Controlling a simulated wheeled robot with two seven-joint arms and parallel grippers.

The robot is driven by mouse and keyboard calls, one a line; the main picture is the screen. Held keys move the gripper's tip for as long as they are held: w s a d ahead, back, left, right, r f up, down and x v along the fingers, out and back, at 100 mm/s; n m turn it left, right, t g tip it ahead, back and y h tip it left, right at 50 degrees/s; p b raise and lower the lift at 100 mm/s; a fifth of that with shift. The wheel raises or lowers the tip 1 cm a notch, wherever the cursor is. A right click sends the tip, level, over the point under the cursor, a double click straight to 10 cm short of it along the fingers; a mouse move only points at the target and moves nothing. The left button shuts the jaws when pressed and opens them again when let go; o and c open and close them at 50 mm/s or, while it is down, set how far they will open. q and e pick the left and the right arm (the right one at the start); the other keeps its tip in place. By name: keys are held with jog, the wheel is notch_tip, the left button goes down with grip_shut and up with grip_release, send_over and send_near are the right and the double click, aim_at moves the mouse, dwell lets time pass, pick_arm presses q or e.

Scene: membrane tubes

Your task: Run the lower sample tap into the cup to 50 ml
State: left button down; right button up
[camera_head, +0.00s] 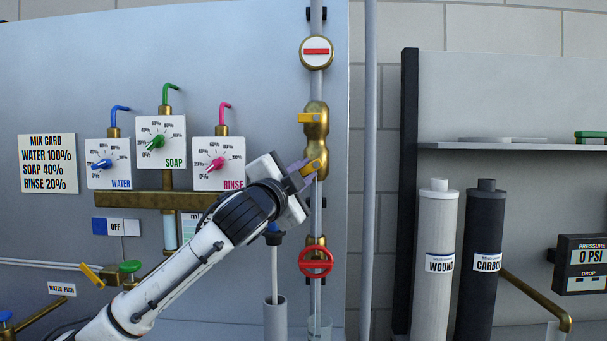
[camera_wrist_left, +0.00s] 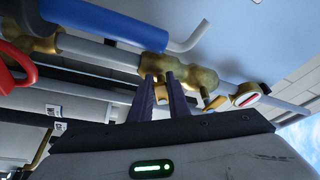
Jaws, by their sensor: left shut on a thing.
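The lower sample tap has a yellow lever (camera_head: 313,166) on the brass fitting of the vertical pipe. My left gripper (camera_head: 302,171) is shut on this lever, coming from the left. In the left wrist view the fingers (camera_wrist_left: 163,92) close at the brass fitting (camera_wrist_left: 140,62), and little of the lever shows between them. The upper sample tap (camera_head: 308,118) sits just above, with its yellow lever pointing left; it also shows in the left wrist view (camera_wrist_left: 214,103). A clear cup (camera_head: 320,327) stands under the pipe, cut by the bottom edge; its level cannot be read. My right gripper is out of view.
A red handwheel (camera_head: 316,262) is on the pipe below the taps. A round red-barred indicator (camera_head: 316,52) is above. A grey tube (camera_head: 275,318) with a rod stands left of the cup. Two filter cartridges stand right, marked WOUND (camera_head: 436,285) and CARBON (camera_head: 481,285).

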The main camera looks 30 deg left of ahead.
pick_arm(q)
jog(key=c, duration=1.7)
grip_release()
jog(key=shift+s, duration=0.1)
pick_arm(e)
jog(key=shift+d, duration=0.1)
pick_arm(q)
jog(key=shift+s+f, duration=0.1)
jog(key=shift+s, duration=0.1)
jog(key=b+v, duration=0.2)
jog(key=v, duration=0.7)
jog(key=shift+s+d, duration=0.15)
jog(key=shift+s, duration=0.25)
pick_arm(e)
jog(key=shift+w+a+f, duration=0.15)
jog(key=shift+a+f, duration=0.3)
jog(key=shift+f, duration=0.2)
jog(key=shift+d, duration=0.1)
